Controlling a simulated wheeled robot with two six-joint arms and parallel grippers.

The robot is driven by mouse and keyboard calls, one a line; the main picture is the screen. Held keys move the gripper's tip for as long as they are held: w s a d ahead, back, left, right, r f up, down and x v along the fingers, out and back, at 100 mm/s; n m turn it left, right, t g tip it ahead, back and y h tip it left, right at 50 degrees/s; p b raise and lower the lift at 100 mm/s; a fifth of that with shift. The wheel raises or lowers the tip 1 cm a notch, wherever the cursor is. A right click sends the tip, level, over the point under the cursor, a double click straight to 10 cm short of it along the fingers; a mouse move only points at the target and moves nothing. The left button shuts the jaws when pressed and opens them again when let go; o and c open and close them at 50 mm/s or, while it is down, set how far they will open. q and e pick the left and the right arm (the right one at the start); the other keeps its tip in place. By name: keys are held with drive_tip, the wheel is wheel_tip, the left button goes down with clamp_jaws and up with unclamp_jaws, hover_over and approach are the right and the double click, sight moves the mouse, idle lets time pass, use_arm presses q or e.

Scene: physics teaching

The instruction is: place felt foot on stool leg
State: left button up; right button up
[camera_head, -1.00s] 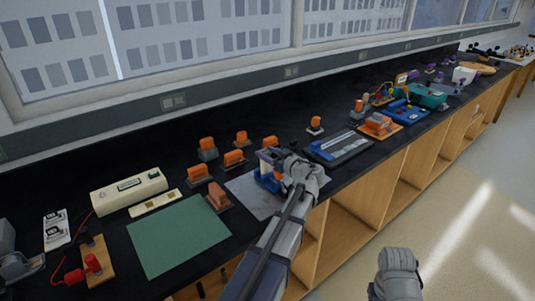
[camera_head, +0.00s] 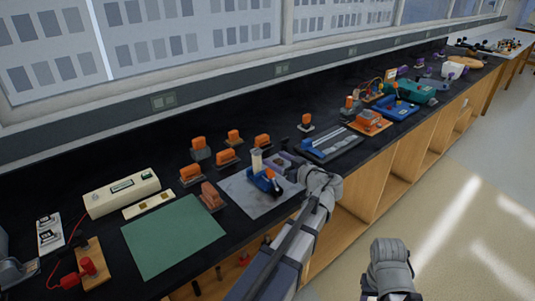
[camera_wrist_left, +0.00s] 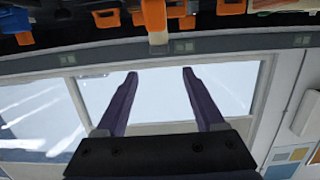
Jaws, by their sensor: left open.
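A pale upright cylinder (camera_head: 257,162), which looks like the stool leg, stands at a blue clamp-like holder (camera_head: 265,182) on a grey mat (camera_head: 240,198). I cannot make out a felt foot in either view. My left gripper (camera_head: 285,164) is just right of the cylinder, above the mat's right side, and appears apart from it. In the left wrist view its two purple fingers (camera_wrist_left: 159,75) are spread wide with nothing between them. My right arm hangs at the lower right over the floor, and its fingers are mostly cut off by the picture's edge.
A green mat (camera_head: 172,236) lies left of the grey mat. Several orange-topped blocks (camera_head: 227,157) stand behind. A cream instrument box (camera_head: 122,192) is at the left, and a blue-grey track (camera_head: 330,143) is at the right. The bench's front edge runs below my left arm.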

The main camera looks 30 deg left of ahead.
use_arm(q)
drive_tip(key=shift+v, duration=1.15)
drive_tip(key=s+d+f+m+g+h, duration=0.3)
drive_tip(key=s+d+f+m+h, duration=0.4)
drive_tip(key=s+d, duration=0.4)
drive_tip(key=s+d+f+m+g+h, duration=0.3)
drive_tip(key=s+d+f+m+h, duration=0.3)
drive_tip(key=s+d+f+m, duration=0.4)
drive_tip(key=s+d+f, duration=0.1)
drive_tip(key=d, duration=0.3)
drive_tip(key=shift+s+d+f+h, duration=0.2)
drive_tip(key=shift+f+h, duration=0.1)
drive_tip(key=shift+h, duration=0.1)
drive_tip(key=shift+a, duration=0.1)
